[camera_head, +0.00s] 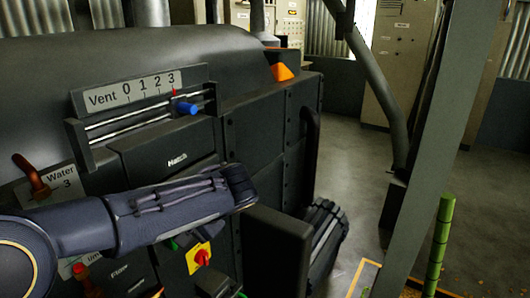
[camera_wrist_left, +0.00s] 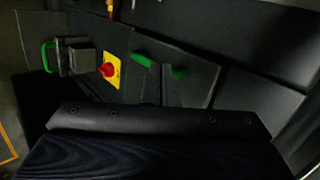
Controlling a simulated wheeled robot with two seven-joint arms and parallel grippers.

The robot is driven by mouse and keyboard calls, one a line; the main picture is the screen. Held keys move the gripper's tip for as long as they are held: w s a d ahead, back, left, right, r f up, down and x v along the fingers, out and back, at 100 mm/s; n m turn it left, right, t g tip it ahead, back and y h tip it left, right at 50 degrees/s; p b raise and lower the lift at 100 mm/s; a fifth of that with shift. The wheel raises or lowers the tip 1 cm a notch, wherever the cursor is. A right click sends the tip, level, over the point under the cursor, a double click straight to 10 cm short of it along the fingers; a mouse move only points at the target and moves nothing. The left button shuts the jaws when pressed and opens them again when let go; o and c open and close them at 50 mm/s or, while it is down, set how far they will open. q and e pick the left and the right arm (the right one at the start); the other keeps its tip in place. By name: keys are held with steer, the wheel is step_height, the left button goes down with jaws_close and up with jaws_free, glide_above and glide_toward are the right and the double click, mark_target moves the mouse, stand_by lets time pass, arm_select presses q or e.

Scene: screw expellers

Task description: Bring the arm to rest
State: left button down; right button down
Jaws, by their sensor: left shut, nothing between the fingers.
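My left arm (camera_head: 150,210) comes in from the left in the head view and reaches across the front of the dark machine. Its far end, with my left gripper (camera_head: 241,186), is in front of the machine's panels, above and right of a red knob on a yellow plate (camera_head: 199,257). The gripper is shut and empty; its fingers are hard to make out. In the left wrist view the red knob (camera_wrist_left: 108,70) shows at upper left, and a dark part with screws fills the lower middle. My right gripper is in neither view.
A vent slider with a blue knob (camera_head: 186,108) stands at 3 above the arm. A water lever (camera_head: 32,178) is at left. Green handles (camera_wrist_left: 142,60) show in the wrist view. A slanted grey beam (camera_head: 440,150) stands at right, with open floor (camera_head: 350,160) behind it.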

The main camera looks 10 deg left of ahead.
arm_select(q)
steer(key=s+f+n+h, duration=0.1)
steer(key=s+f+h, duration=0.2)
steer(key=s, duration=0.3)
steer(key=s+f+h, duration=0.3)
steer(key=s+h, duration=0.1)
steer(key=s, duration=0.2)
steer(key=s+d+f+n+t+h, duration=0.2)
steer(key=s+d+n+t+h, duration=0.1)
steer(key=s+d+h, duration=0.2)
steer(key=s+d, duration=0.2)
steer(key=s, duration=0.1)
steer(key=shift+s+d+f+t+h, duration=0.25)
steer(key=shift+s+f+t+h, duration=0.05)
steer(key=shift+s+h, duration=0.1)
